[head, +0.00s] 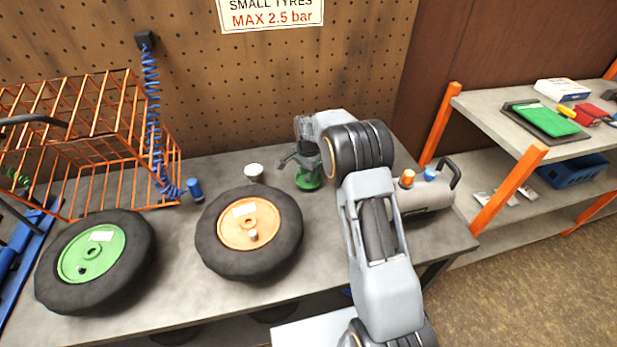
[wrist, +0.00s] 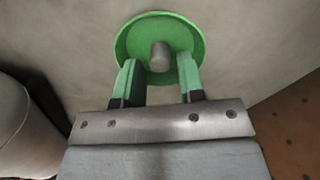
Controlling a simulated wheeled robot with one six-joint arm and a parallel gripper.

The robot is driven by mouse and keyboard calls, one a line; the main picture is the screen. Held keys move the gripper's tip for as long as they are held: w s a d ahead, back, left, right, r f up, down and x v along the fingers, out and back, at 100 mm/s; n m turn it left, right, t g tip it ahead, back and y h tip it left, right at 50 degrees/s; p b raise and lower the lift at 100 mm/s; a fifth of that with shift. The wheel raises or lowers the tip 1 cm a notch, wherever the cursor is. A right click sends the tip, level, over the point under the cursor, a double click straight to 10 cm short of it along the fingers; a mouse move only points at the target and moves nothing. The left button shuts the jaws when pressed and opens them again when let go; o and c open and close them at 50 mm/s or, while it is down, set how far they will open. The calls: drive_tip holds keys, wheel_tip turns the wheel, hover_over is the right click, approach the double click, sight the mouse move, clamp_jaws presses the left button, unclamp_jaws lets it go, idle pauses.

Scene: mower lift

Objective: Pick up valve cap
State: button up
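The valve cap (wrist: 160,56) is a small grey cylinder in a round green dish (wrist: 123,45) in the wrist view. My gripper (wrist: 157,68) is open, with its green-tipped fingers over the dish. In that picture the cap shows between the fingertips, and gaps show on both sides of it. In the head view the green dish (head: 309,181) stands on the bench, with my gripper (head: 300,163) over it. The cap is hidden or too small to make out there.
An orange-hubbed wheel (head: 281,257) and a green-hubbed wheel (head: 130,276) lie on the bench (head: 180,292). A white cup (head: 253,172), a blue hose fitting (head: 194,189) and an orange wire cage (head: 95,85) are nearby. A grey tank (head: 428,199) stands right of my arm.

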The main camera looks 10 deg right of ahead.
drive_tip(key=shift+f, duration=0.95)
drive_tip(key=shift+c, duration=0.4)
clamp_jaws()
drive_tip(key=shift+r, duration=0.15)
